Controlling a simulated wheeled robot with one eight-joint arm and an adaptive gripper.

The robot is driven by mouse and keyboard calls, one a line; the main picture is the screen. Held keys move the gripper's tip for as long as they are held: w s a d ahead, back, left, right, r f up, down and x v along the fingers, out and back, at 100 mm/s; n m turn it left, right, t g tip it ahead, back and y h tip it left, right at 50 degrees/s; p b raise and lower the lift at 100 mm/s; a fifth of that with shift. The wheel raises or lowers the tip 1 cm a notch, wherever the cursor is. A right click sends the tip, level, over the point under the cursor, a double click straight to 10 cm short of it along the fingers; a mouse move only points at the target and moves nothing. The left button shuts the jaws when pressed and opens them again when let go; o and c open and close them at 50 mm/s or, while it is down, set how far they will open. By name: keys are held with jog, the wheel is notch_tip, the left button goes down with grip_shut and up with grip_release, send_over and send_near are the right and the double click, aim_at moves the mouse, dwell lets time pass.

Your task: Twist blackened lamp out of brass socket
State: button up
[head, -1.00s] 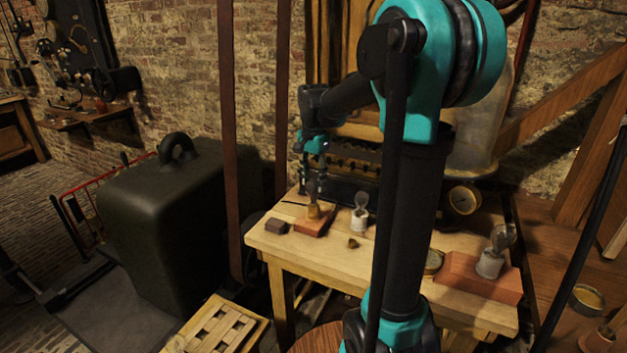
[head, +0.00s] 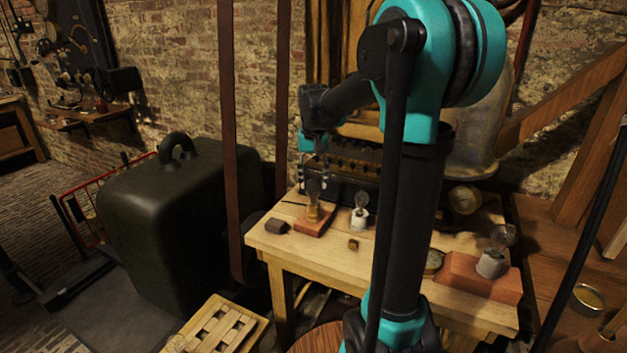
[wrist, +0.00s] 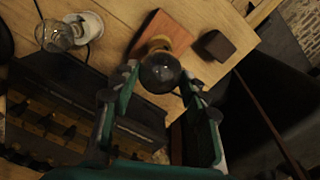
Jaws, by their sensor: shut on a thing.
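The blackened lamp (head: 313,188) is a dark glass bulb upright in the brass socket (head: 313,213). The socket sits on a reddish-brown block (head: 309,230) at the left of the wooden bench. My gripper (head: 313,180) points down over the lamp. In the wrist view, the fingers of my gripper (wrist: 160,74) lie on both sides of the dark bulb (wrist: 161,75), closed on it. The brass socket (wrist: 158,46) shows just past the bulb and is partly hidden by it.
A clear bulb in a white socket (head: 359,221) stands close to the right. A small dark block (head: 277,227) lies to the left. A small brass piece (head: 353,244) lies in front. Another bulb stands by a long red brick (head: 470,277). A dark rack (head: 350,167) is behind.

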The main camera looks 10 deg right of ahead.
jog(key=shift+n, duration=0.5)
jog(key=n, duration=0.5)
jog(key=shift+r, duration=0.5)
jog(key=shift+c, duration=0.2)
jog(key=shift+r, duration=0.35)
jog(key=shift+r, duration=0.35)
jog(key=shift+r, duration=2.5)
